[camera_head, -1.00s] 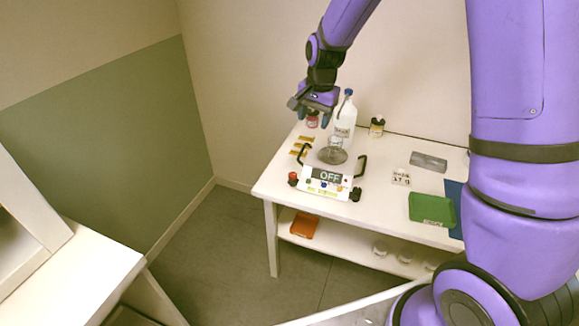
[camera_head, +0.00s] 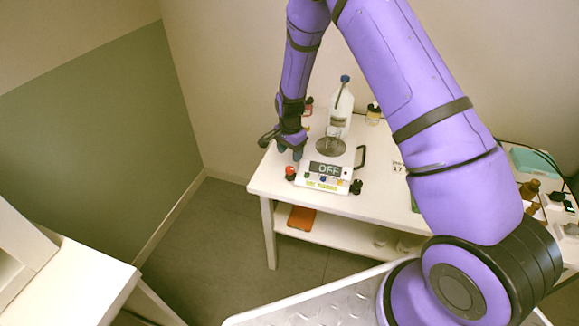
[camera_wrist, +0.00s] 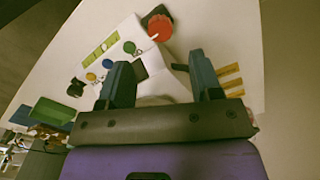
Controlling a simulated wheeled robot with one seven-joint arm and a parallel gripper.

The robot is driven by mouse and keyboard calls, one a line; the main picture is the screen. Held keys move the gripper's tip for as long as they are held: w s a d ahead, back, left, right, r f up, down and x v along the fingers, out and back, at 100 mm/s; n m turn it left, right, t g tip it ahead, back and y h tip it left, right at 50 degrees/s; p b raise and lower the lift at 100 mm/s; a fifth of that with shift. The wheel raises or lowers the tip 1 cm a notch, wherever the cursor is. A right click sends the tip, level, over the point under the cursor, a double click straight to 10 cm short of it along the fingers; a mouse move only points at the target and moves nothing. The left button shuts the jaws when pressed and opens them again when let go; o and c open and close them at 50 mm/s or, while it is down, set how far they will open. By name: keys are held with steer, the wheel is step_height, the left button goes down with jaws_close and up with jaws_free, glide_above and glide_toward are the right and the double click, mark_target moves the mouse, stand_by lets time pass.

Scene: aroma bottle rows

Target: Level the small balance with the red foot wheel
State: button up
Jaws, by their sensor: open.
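The small balance (camera_head: 343,166) stands on the white table, its display reading OFF, with a round grey pan (camera_head: 330,147) on top. Its red foot wheel (camera_head: 290,173) is at the front left corner, and a black foot wheel (camera_head: 356,187) at the front right. My gripper (camera_head: 290,153) is low over the balance's left side, just behind the red wheel. In the wrist view the open jaws (camera_wrist: 160,76) point toward the red wheel (camera_wrist: 161,27), which lies beyond the fingertips and not between them. I cannot read the balance's tilt.
A white bottle (camera_head: 341,103) stands behind the balance, with a small dark-capped jar (camera_head: 373,115) to its right. A black handle (camera_head: 360,157) rises at the balance's right side. An orange item (camera_head: 301,217) lies on the lower shelf. My arm hides part of the table's right side.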

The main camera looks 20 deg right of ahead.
mark_target(290, 168)
step_height(290, 168, down, 7)
steer(key=shift+f, duration=0.15)
stand_by(0.4)
steer(key=c, duration=0.9)
